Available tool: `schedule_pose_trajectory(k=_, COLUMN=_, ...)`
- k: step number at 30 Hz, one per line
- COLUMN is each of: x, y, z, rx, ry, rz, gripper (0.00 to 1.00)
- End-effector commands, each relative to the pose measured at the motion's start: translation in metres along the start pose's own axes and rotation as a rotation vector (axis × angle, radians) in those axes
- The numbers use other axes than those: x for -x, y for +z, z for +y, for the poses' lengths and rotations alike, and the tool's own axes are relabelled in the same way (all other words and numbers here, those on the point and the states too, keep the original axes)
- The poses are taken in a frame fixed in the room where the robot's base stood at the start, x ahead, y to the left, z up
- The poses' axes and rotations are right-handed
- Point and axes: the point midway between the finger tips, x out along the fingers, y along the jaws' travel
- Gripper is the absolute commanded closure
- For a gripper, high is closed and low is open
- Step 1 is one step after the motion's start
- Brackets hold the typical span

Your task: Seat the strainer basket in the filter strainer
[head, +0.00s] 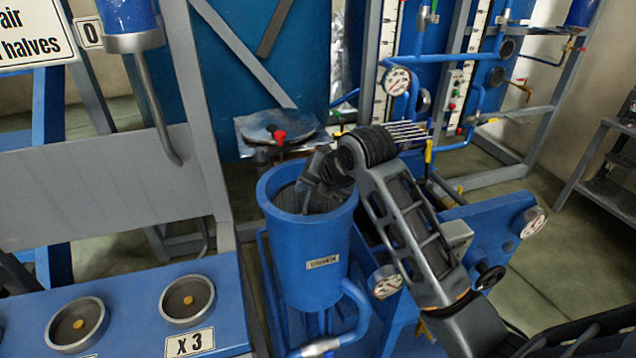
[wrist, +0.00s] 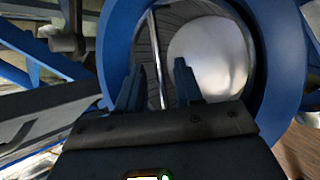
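The filter strainer (head: 318,262) is an upright blue open-topped cylinder with a small label, in the middle of the head view. Its blue rim rings the wrist view (wrist: 280,60). A dark, ribbed strainer basket (head: 287,199) shows inside its mouth. In the wrist view I see the basket's dark wall (wrist: 180,22) and a thin bright bar (wrist: 154,50), probably its handle. My gripper (head: 307,198) reaches down into the mouth. In the wrist view its fingers (wrist: 160,68) are apart, with the bar between them and gaps beside it. The basket's lower end is hidden.
A round lid (head: 270,127) with a red knob stands behind the strainer. Pressure gauges (head: 386,282) and blue pipework stand close to its right. A blue bench with round sockets (head: 187,298) is at lower left. Grey frame posts (head: 200,130) rise on the left.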

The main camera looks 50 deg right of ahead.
Motion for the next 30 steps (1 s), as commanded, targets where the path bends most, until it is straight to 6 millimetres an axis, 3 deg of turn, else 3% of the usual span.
schedule_pose_trajectory(k=5, x=0.022, y=0.0, z=0.001, rx=0.0, ry=0.003, rz=-0.002, gripper=0.65)
schedule_pose_trajectory(k=18, x=0.105, y=0.001, z=0.001, rx=0.001, ry=0.003, rz=-0.003, gripper=0.65)
schedule_pose_trajectory(k=24, x=0.119, y=0.001, z=0.001, rx=0.001, ry=0.002, rz=-0.001, gripper=0.65)
schedule_pose_trajectory(k=30, x=0.121, y=0.0, z=0.001, rx=-0.001, ry=0.002, rz=0.001, gripper=0.65)
